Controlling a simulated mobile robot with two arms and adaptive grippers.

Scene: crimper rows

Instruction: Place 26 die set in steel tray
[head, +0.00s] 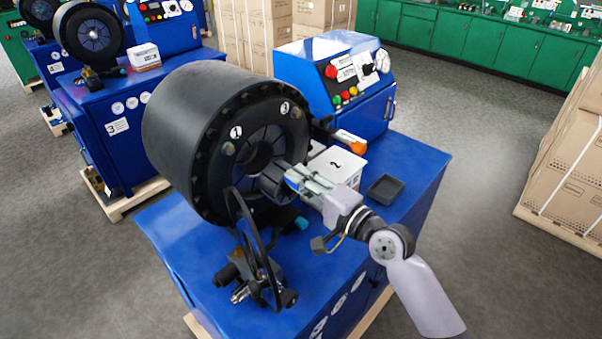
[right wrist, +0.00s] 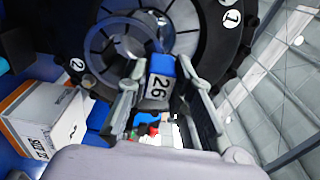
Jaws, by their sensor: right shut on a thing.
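My right gripper (head: 292,178) reaches to the open centre of the black crimper head (head: 190,130). In the right wrist view its two fingers (right wrist: 160,85) are closed on a blue and white piece marked 26 (right wrist: 158,84), the 26 die set. A small dark shallow tray (head: 385,188), likely the steel tray, lies on the blue bench top, right of the gripper, and looks empty. My left gripper is not in view.
A white box marked 2 (head: 345,162) stands between the crimper head and the tray. A control cabinet (head: 335,75) stands behind it. A black hose with fittings (head: 250,250) is at the bench front. Bench top (head: 425,165) around the tray is clear.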

